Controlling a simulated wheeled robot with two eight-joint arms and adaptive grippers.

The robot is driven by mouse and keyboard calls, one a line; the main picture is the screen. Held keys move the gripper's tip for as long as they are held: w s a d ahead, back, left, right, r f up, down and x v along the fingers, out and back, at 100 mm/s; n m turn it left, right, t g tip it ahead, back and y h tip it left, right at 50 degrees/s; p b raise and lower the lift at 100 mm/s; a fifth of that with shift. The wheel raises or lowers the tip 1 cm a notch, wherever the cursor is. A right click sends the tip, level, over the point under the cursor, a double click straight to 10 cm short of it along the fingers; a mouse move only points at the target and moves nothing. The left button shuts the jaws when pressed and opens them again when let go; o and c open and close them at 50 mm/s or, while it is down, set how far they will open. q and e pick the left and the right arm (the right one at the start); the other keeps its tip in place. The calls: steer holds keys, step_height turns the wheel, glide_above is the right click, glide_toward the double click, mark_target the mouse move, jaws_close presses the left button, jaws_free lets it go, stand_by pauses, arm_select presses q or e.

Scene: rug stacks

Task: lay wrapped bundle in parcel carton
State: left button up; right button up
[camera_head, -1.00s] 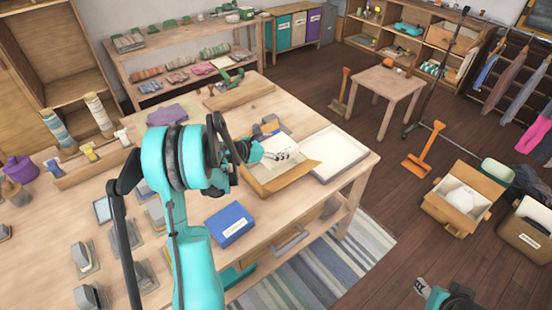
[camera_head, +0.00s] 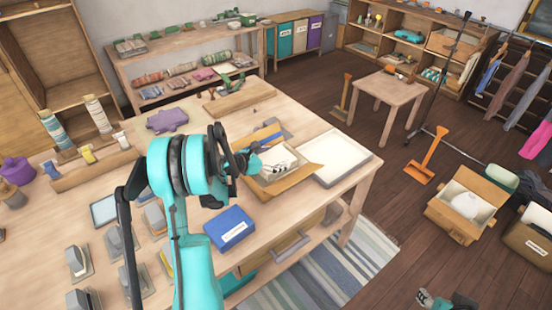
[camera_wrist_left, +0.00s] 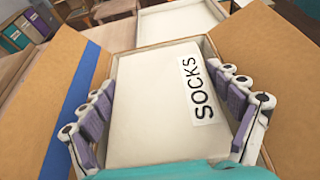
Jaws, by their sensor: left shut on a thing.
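The wrapped bundle (camera_head: 279,158) is a white, flat-faced block with a SOCKS label. In the left wrist view the bundle (camera_wrist_left: 150,110) fills the space between the finger pads. My left gripper (camera_head: 268,161) is shut on it; the fingers (camera_wrist_left: 168,118) press its two sides. The parcel carton (camera_head: 290,182) is brown and open on the table. Its flaps (camera_wrist_left: 275,55) stand out on both sides of the bundle, which sits within the opening. The underside of the bundle and the carton floor are hidden. My right gripper (camera_head: 432,299) is low at the bottom edge, partly cut off and too small to judge.
A white shallow tray (camera_head: 336,157) stands right of the carton. A blue labelled box (camera_head: 230,227) lies in front of it. A wooden rack (camera_head: 240,101) is behind. A second open box (camera_head: 466,207) is on the floor.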

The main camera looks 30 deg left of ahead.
arm_select(q)
steer(key=shift+f, duration=0.25)
steer(key=o, duration=1.1)
steer(key=shift+r, duration=0.1)
